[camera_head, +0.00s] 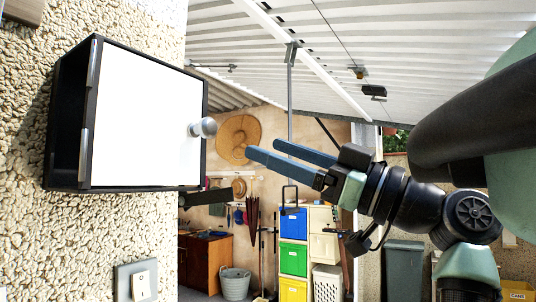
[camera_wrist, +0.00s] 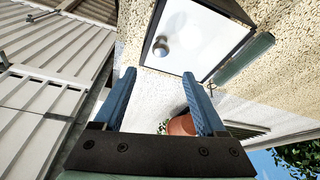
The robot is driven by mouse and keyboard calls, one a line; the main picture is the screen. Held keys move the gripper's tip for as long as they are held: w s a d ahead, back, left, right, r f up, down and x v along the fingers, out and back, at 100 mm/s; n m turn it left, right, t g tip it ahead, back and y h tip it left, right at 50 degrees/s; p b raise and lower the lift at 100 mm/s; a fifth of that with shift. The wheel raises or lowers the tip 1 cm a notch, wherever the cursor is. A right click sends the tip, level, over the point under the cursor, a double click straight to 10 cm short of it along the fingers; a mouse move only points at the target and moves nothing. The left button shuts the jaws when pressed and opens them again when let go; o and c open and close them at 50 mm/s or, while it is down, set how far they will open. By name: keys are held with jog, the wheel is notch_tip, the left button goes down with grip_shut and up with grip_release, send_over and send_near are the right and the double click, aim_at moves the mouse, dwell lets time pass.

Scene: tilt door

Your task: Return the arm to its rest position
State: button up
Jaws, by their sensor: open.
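My gripper (camera_head: 292,156) is in the middle of the head view, with its two blue fingers apart and nothing between them. It points left toward a wall cabinet and is apart from it in the picture. The cabinet (camera_head: 68,125) is a dark box on the rough wall. Its white door (camera_head: 145,120) has a round grey knob (camera_head: 203,128) at the right edge. The wrist view also shows the white door (camera_wrist: 205,35) and knob (camera_wrist: 161,46). My arm comes in from the right.
A rough stone wall (camera_head: 30,240) fills the left, with a switch plate (camera_head: 136,280) below the cabinet. Behind are coloured drawers (camera_head: 293,255), a bucket (camera_head: 235,283) and a wooden cabinet (camera_head: 204,262). A terracotta pot (camera_wrist: 182,124) shows in the wrist view. Open space surrounds my gripper.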

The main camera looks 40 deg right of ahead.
dwell(0.4)
jog(key=w+a+f+m+g+h, duration=0.1)
jog(key=w+a+f+m+h, duration=0.1)
jog(key=w+a+f, duration=0.6)
jog(key=w+a+f+m+g+h, duration=0.25)
jog(key=w+a+f, duration=0.25)
jog(key=f, duration=0.4)
jog(key=s+a+f+m+h, duration=0.35)
jog(key=a+f, duration=0.95)
jog(key=a, duration=0.5)
jog(key=s+r+t, duration=0.5)
jog(key=s+r, duration=0.2)
jog(key=r, duration=0.5)
jog(key=s+r+t, duration=0.5)
jog(key=s+r, duration=0.1)
jog(key=r, duration=0.7)
jog(key=shift+s+a+n, duration=0.3)
jog(key=shift+s+n, duration=0.05)
jog(key=shift+n, duration=0.05)
